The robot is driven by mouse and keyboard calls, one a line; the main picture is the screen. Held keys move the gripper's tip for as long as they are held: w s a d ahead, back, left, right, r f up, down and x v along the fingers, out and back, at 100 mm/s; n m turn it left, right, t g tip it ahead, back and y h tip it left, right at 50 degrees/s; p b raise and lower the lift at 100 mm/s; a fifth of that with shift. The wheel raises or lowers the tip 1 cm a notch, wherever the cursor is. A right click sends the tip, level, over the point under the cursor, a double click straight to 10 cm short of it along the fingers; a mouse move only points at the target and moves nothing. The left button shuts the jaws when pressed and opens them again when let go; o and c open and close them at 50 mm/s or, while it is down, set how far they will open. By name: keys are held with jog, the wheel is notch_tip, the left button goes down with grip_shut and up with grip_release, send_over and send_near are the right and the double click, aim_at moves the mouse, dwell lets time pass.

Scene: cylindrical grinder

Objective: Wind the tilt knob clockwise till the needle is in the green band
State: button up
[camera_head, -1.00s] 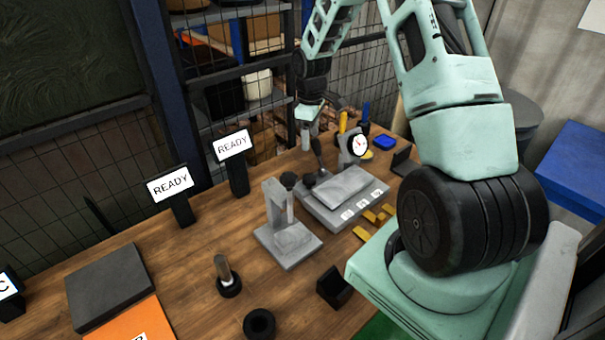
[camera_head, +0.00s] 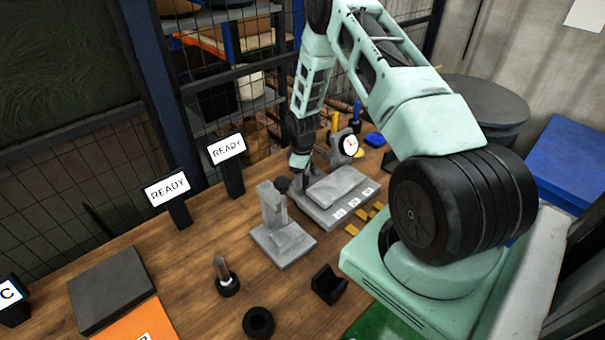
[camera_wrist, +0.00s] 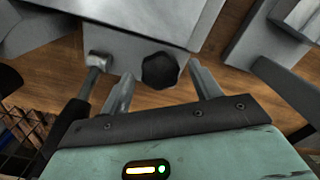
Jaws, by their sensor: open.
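In the wrist view, a black faceted knob (camera_wrist: 160,69) sits on the end face of a grey fixture (camera_wrist: 120,35). My open gripper (camera_wrist: 160,78) has one finger on either side of it, with gaps visible; contact is not visible. In the head view, my gripper (camera_head: 299,166) is at the left end of the grey fixture (camera_head: 325,208). A black knob (camera_head: 282,184) shows beside it; I cannot tell whether it is the same one. The round white dial (camera_head: 350,145) stands behind the fixture. Its needle position and green band are too small to read.
A grey-ended lever (camera_wrist: 98,62) stands close to my left finger in the wrist view. A grey stand (camera_head: 283,240) is left of the fixture. Yellow pieces (camera_head: 362,220) lie in front.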

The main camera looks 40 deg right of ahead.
jog(key=c, duration=1)
jog(key=shift+f+m+b, duration=0.25)
jog(key=shift+m+b, duration=0.45)
jog(key=shift+b, duration=0.1)
jog(key=shift+m+b, duration=0.5)
jog(key=shift+m, duration=0.2)
jog(key=shift+r+m+b, duration=0.2)
jog(key=shift+m+b, duration=0.2)
jog(key=shift+m, duration=0.6)
jog(key=o, duration=1)
jog(key=shift+r, duration=0.15)
